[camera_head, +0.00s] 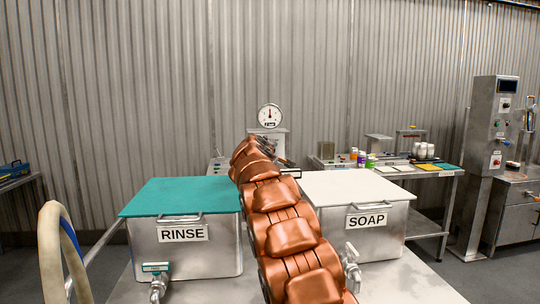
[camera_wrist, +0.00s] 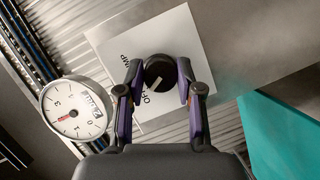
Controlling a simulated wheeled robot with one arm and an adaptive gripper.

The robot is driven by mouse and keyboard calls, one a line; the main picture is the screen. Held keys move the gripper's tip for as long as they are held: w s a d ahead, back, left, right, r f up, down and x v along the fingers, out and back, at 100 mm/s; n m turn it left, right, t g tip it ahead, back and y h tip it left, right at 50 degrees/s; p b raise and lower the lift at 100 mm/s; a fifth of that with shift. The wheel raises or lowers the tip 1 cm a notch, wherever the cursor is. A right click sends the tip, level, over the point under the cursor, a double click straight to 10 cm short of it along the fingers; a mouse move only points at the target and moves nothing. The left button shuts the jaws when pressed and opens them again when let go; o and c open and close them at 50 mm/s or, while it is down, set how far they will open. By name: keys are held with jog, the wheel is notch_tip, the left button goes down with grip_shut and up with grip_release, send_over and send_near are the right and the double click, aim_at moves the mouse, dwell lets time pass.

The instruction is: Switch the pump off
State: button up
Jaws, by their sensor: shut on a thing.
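The pump switch is a round black knob (camera_wrist: 159,72) with a pale pointer line, on a white plate (camera_wrist: 112,42) in the wrist view. The plate's lettering is partly hidden; "MP" and "OF" can be read. The pointer line slants, with its lower-left end near the "OF" letters; I cannot tell which end is the tip. My gripper (camera_wrist: 160,67) has one purple-padded finger on each side of the knob and is shut on it. In the head view my copper arm reaches away to the back, and the knob is hidden there.
A dial gauge (camera_head: 270,115) stands at the back; it also shows in the wrist view (camera_wrist: 78,108). The RINSE tank (camera_head: 222,255) with teal lid is left of my arm, the SOAP tank (camera_head: 390,228) right. A beige hose (camera_head: 47,250) arches at front left. A control column (camera_head: 487,150) stands right.

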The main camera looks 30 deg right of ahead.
dwell(0.4)
jog(key=o, duration=1.2)
jog(key=shift+c, duration=0.2)
jog(key=v, duration=0.7)
jog(key=shift+a, duration=0.2)
jog(key=shift+s+r, duration=0.1)
jog(key=shift+r, duration=0.05)
